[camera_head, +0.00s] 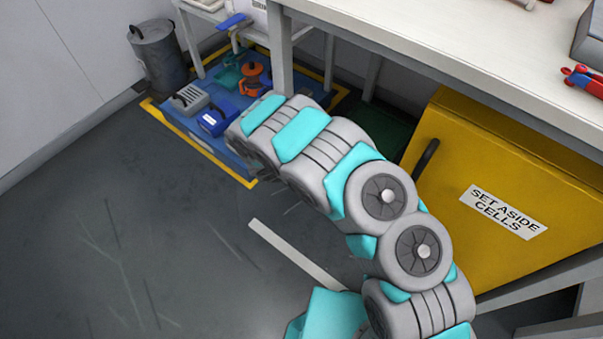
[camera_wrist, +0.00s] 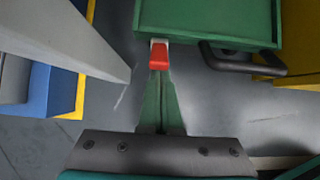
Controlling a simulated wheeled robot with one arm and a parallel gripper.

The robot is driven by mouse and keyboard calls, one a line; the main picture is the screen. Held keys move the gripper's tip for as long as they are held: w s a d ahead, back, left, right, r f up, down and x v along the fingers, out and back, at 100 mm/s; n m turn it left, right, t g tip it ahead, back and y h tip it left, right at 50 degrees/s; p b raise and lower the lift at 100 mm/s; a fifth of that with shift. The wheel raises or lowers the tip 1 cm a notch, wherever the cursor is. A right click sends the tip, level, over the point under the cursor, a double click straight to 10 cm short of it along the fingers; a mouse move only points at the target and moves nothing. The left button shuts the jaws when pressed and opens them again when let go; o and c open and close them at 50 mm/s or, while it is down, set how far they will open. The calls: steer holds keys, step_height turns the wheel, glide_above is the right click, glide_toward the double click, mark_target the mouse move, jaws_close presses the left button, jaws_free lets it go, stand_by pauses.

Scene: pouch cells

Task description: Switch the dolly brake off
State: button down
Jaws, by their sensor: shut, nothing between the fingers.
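The green dolly (camera_wrist: 210,20) fills the top middle of the wrist view, and a dark green part of it (camera_head: 394,137) shows under the bench in the head view. A red brake lever (camera_wrist: 160,56) on a pale mount sits at its near edge. My gripper (camera_wrist: 160,76) has green fingers, closed together and empty, pointing at the red lever. The fingertips are right at the lever's near end; I cannot tell whether they touch it. In the head view my arm hides the gripper and the lever.
A grey bench leg (camera_wrist: 70,40) is close at left. A blue, yellow-edged platform (camera_head: 225,150) holds several items. The floor in front is clear.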

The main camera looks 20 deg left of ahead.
steer(key=shift+r, duration=0.1)
stand_by(0.3)
steer(key=s+a+f+b, duration=0.1)
steer(key=s+f, duration=0.2)
step_height(320, 180, up, 10)
steer(key=s+a, duration=0.1)
steer(key=s, duration=0.1)
steer(key=shift+s+a+r+p, duration=0.15)
steer(key=shift+s+p, duration=0.2)
stand_by(0.5)
